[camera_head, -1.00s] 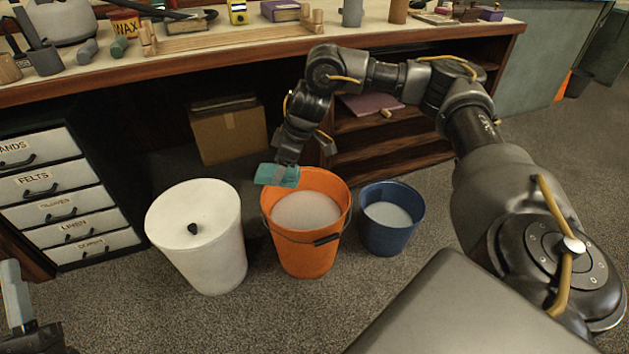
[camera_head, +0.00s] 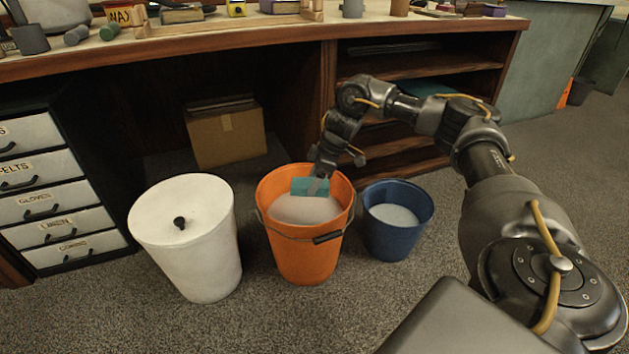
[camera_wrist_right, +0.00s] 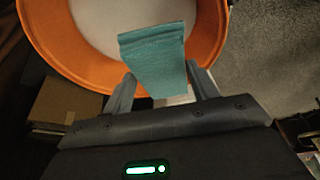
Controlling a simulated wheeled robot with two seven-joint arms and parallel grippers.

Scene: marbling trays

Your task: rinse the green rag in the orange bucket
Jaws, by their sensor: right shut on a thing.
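The green rag (camera_head: 309,186) is a teal folded cloth at the mouth of the orange bucket (camera_head: 306,258), over its pale, whitish contents. I cannot tell whether it touches them. My right gripper (camera_head: 319,182) is shut on the rag from the bucket's far side. In the right wrist view the rag (camera_wrist_right: 155,58) sticks out from between the fingers of the right gripper (camera_wrist_right: 163,92), and the orange bucket (camera_wrist_right: 60,50) curves around it with pale contents inside. My left gripper is not in view.
A white lidded bin (camera_head: 190,245) stands left of the orange bucket, and a blue bucket (camera_head: 392,235) with pale contents stands right. A workbench (camera_head: 250,52) with shelves and labelled drawers (camera_head: 60,205) is behind. A cardboard box (camera_head: 228,138) sits underneath. Carpet in front is clear.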

